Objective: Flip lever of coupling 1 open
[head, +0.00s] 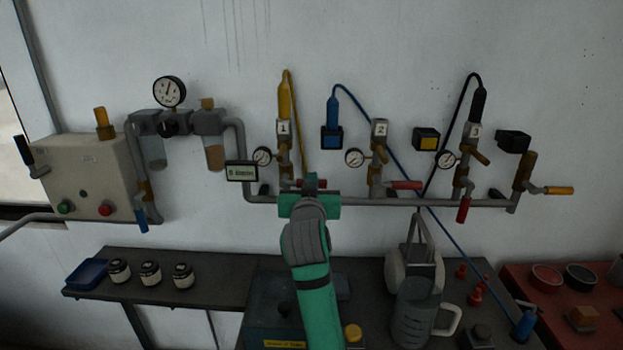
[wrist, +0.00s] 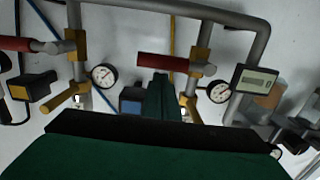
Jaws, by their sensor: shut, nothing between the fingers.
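Coupling 1 (head: 284,155) is on the wall pipe under the white "1" tag (head: 284,127), with a yellow hose end above it. Its brass part also shows in the wrist view (wrist: 191,101), just right of my fingers. I cannot clearly make out its brass lever; my gripper seems to cover part of it in the wrist view. A red valve handle (wrist: 162,62) crosses beyond my fingertips. My gripper (head: 311,178) is shut and empty, in front of the pipe just right of and below coupling 1. It also shows in the wrist view (wrist: 160,82). Contact cannot be told.
A round gauge (head: 262,156) and a display box (head: 242,171) sit left of coupling 1. Coupling 2 (head: 378,157), with its brass lever and red handle (head: 405,185), is to the right.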

